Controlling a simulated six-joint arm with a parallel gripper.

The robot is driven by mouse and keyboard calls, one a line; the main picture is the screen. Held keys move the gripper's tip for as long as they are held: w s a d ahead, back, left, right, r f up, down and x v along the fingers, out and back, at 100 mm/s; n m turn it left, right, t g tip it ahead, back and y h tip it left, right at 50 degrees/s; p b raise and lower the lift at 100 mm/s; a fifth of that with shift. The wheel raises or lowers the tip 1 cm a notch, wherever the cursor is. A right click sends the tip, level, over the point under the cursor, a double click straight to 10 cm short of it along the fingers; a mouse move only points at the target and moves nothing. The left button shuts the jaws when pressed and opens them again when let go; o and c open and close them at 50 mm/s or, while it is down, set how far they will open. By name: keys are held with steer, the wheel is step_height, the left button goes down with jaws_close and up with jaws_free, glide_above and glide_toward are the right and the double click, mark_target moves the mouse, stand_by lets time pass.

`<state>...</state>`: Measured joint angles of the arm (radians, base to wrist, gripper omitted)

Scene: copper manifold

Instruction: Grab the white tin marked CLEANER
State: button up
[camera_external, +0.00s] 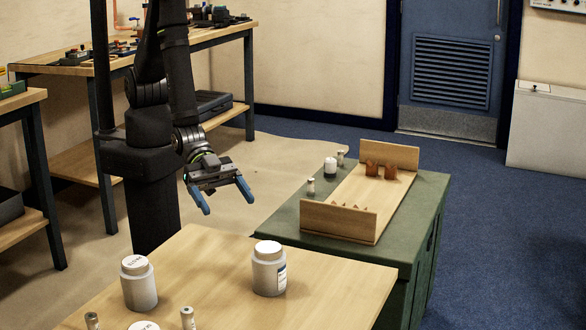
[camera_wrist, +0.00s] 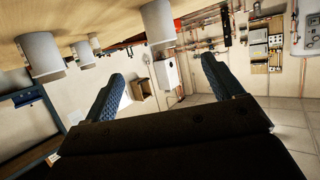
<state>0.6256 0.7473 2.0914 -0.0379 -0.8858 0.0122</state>
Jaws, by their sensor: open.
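Several white tins stand on the near wooden table. One tin (camera_external: 139,288) is at the left. Another tin (camera_external: 269,272) with a side label is at the right. A third tin (camera_external: 145,326) is cut off by the bottom edge. Their lettering is too small to read, so I cannot tell which says CLEANER. My gripper (camera_external: 224,203) is open and empty, beyond the table's far edge and apart from the tins. In the wrist view its blue fingers (camera_wrist: 163,75) are spread. Two large white tins show there upside down, at the left (camera_wrist: 41,55) and upper middle (camera_wrist: 158,24).
Small cylinders stand near the tins, one (camera_external: 187,318) between them and one (camera_external: 92,321) at the left. A green bench (camera_external: 433,190) behind holds a wooden rack (camera_external: 338,221), copper-coloured parts (camera_external: 371,168) and small containers (camera_external: 330,167). The near table's middle (camera_external: 205,265) is clear.

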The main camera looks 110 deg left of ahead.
steer(key=n+g+y, duration=0.2)
steer(key=g+y, duration=0.3)
glide_toward(263, 244)
steer(key=x, duration=0.7)
steer(key=shift+w+d+f, duration=0.1)
steer(key=shift+d, duration=0.25)
steer(key=shift+a+x, duration=0.15)
steer(key=shift+x, duration=1.2)
steer(key=shift+a+x, duration=0.15)
steer(key=shift+x, duration=1.2)
steer(key=c, duration=1.3)
